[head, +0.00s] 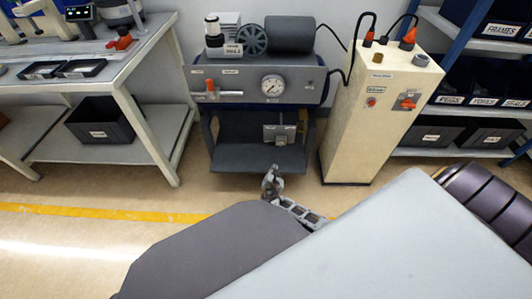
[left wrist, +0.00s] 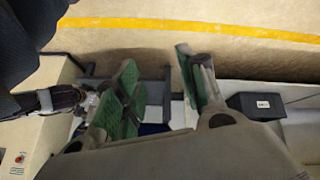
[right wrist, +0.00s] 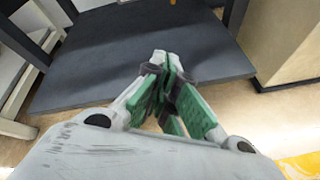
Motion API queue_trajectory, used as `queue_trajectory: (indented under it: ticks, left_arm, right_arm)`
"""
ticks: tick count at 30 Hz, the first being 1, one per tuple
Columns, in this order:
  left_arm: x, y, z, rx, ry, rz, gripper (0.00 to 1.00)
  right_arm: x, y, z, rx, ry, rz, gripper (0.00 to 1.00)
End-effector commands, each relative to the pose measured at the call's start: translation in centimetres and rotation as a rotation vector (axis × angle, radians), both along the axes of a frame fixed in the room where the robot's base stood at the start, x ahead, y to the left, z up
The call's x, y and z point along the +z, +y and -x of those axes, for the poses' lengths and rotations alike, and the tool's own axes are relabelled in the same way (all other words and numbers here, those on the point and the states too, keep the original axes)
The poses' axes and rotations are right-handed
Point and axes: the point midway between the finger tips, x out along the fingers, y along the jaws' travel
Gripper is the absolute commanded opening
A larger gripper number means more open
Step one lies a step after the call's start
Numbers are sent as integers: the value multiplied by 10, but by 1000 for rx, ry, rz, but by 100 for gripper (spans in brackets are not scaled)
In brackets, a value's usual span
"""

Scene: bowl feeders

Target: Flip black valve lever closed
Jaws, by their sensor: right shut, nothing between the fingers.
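I cannot make out a black valve lever in any view. In the head view a grey pump cart (head: 256,88) stands at the back middle, with a round gauge (head: 272,85) and an orange-red handle (head: 210,87) on its front panel. My right gripper (head: 270,180) is in front of the cart, below its lower shelf in the picture. In the right wrist view the right gripper (right wrist: 165,62) is shut and empty, over the dark shelf (right wrist: 110,75). My left gripper (left wrist: 160,65) shows only in the left wrist view, with its green-padded fingers apart and nothing between them.
A cream cabinet (head: 375,125) with an orange-red switch stands right of the cart. A workbench (head: 110,60) is on the left, and shelves with labelled bins (head: 490,133) are on the right. Floor with a yellow line (head: 110,212) lies in front.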

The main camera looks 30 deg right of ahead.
Motion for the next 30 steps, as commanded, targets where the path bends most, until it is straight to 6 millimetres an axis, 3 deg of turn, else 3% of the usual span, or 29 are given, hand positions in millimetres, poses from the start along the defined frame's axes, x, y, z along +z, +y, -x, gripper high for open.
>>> queue_trajectory:
  ticks: [6, 12, 30]
  left_arm:
    - [-5, 3, 7, 1, 37, -15, 40]
    - [-7, 4, 11, 5, 60, -17, 40]
    - [-7, 4, 11, 9, 62, -15, 40]
  right_arm:
    - [12, 0, -6, 118, 68, 237, 0]
    - [14, 1, -7, 173, 134, 356, 0]
    - [14, 1, -7, 203, 176, 418, 0]
